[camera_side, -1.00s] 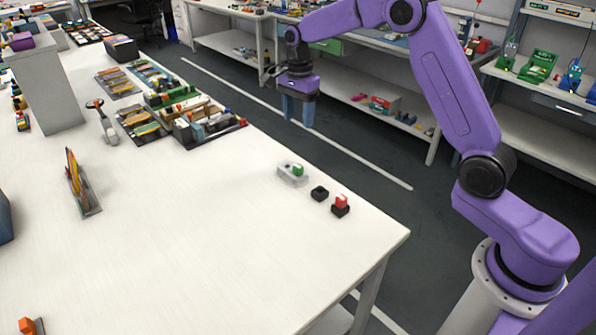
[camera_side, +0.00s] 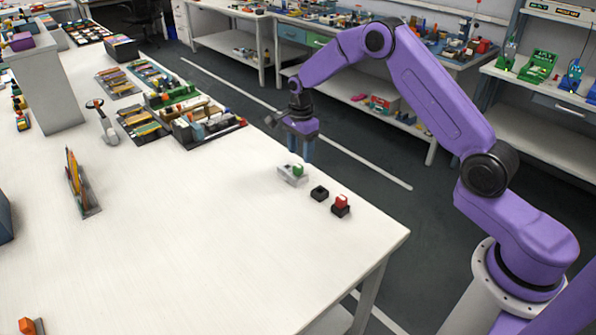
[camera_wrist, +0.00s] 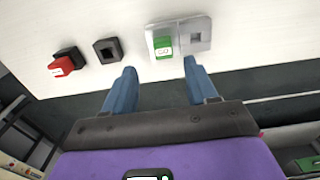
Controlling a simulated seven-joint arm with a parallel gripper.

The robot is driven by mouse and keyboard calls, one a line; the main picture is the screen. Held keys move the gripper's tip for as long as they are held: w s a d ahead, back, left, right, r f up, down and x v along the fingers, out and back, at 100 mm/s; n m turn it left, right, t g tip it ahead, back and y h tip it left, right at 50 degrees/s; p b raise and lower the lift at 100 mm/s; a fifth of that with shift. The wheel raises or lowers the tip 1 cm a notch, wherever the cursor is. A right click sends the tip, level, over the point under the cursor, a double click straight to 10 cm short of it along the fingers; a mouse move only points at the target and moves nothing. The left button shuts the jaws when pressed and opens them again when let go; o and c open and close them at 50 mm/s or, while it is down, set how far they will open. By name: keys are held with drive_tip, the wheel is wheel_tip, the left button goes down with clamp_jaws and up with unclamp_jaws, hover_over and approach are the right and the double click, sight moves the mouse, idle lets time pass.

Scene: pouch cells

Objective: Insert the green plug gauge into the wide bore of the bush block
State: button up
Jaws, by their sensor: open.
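The green plug gauge (camera_side: 298,170) stands in or on one end of a grey block (camera_side: 287,176), which looks like the bush block. In the wrist view the green plug (camera_wrist: 163,46) is at the left end of the grey block (camera_wrist: 180,35), and a square opening (camera_wrist: 196,38) shows at its right end. How deep the plug sits cannot be told. My gripper (camera_side: 299,157) is open and empty, pointing down just above the plug. In the wrist view its blue fingertips (camera_wrist: 159,66) appear to either side of the plug, apart from it.
A black block with an empty square hole (camera_side: 319,193) stands next to the grey block. Beyond it, a black block (camera_side: 340,211) holds a red plug (camera_side: 341,201), near the table edge. Trays of parts (camera_side: 205,128) lie further back. The table's middle is clear.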

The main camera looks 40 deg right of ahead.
sight(298, 166)
drive_tip(key=shift+w+a+f, duration=0.1)
drive_tip(key=shift+w+f, duration=0.05)
drive_tip(key=shift+f, duration=1.25)
drive_tip(key=shift+w+a+f, duration=0.1)
drive_tip(key=shift+w+f, duration=0.05)
drive_tip(key=shift+f, duration=1.25)
clamp_jaws()
